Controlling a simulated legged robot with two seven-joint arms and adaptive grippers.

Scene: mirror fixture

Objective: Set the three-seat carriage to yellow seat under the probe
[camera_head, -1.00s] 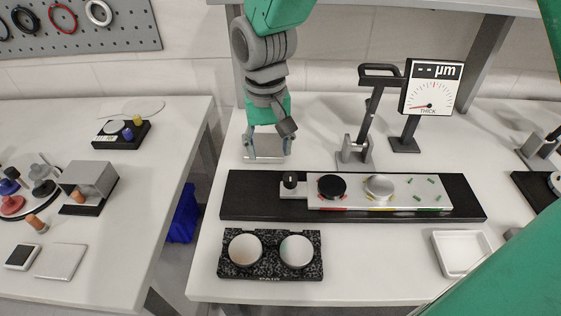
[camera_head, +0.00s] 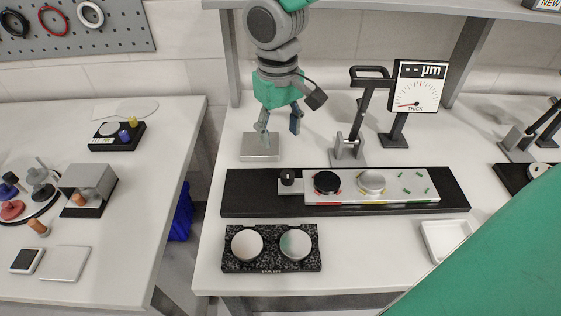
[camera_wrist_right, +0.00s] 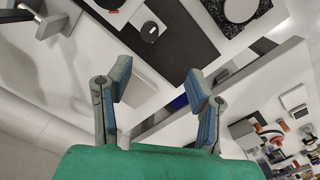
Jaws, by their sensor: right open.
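The three-seat carriage (camera_head: 346,199) is a pale plate on a long black rail (camera_head: 455,198), with a black knob (camera_head: 288,177) at its left end. Its red-marked seat holds a black disc (camera_head: 327,182). Its yellow-marked seat holds a silver disc (camera_head: 372,182). Its green-marked seat (camera_head: 414,186) shows only small green pins. The probe stand (camera_head: 348,147), with a black handle, is behind the carriage; its exact alignment with a seat is unclear. My right gripper (camera_head: 279,128) is open and empty, above and behind the knob; it also shows in the wrist view (camera_wrist_right: 158,80). My left gripper is out of view.
A grey block (camera_head: 260,147) is by the right fingers. A thickness gauge (camera_head: 417,86) stands right of the probe. A speckled plate with two round mirrors (camera_head: 271,264) lies in front of the rail, and a white tray (camera_head: 443,240) lies front right.

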